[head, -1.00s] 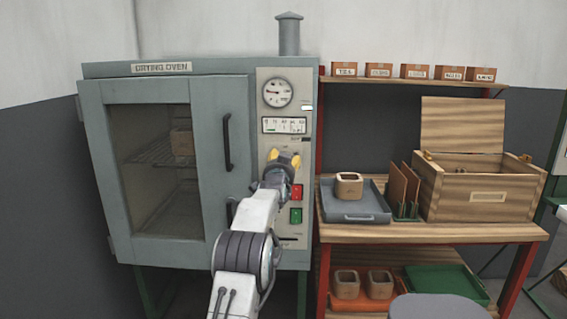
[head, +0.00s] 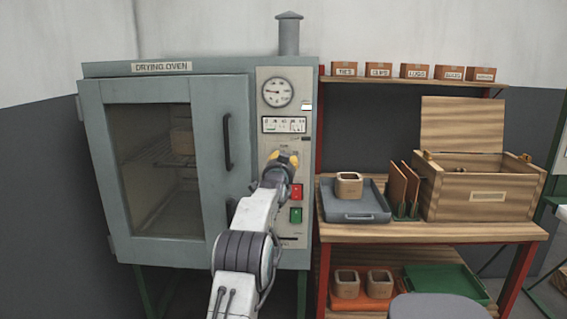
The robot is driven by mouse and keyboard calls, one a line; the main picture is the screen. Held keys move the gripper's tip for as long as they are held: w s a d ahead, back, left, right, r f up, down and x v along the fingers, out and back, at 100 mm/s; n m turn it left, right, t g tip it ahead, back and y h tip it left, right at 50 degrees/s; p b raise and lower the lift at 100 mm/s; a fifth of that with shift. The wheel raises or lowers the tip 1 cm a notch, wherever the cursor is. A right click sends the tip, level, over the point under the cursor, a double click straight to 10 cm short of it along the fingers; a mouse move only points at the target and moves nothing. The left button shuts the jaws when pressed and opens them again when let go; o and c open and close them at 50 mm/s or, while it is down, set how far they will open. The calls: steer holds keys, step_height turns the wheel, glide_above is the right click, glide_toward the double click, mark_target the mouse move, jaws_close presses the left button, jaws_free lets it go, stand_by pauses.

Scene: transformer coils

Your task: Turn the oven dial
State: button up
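The drying oven (head: 95,150) is a grey-green cabinet at the left with a glass-fronted door. Its light control panel (head: 264,130) runs down the right side, with a round gauge (head: 278,92), a small scale display (head: 284,125), and a red (head: 296,191) and a green button (head: 295,215). My gripper (head: 283,158) is at the panel below the display, its yellow fingertips against or very close to the panel. The dial itself is hidden behind the gripper. I cannot tell whether the fingers are closed on it.
A black door handle (head: 227,142) stands out left of the panel. A wooden bench (head: 440,232) at right holds a grey tray (head: 365,214) with a wooden block-like cup (head: 349,186), upright boards (head: 403,188) and an open wooden chest (head: 480,195). Small boxes line the shelf above.

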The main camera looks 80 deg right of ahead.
steer(key=shift+r+m, duration=0.1)
steer(key=shift+m, duration=0.4)
steer(key=shift+r+m, duration=0.1)
steer(key=shift+m, duration=0.9)
steer(key=shift+m+y, duration=0.3)
steer(key=shift+m, duration=1.9)
steer(key=shift+r, duration=0.1)
steer(key=o, duration=1.2)
steer(key=shift+f, duration=0.2)
steer(key=a, duration=1.2)
steer(key=shift+r, duration=0.3)
steer(key=shift+w, duration=0.1)
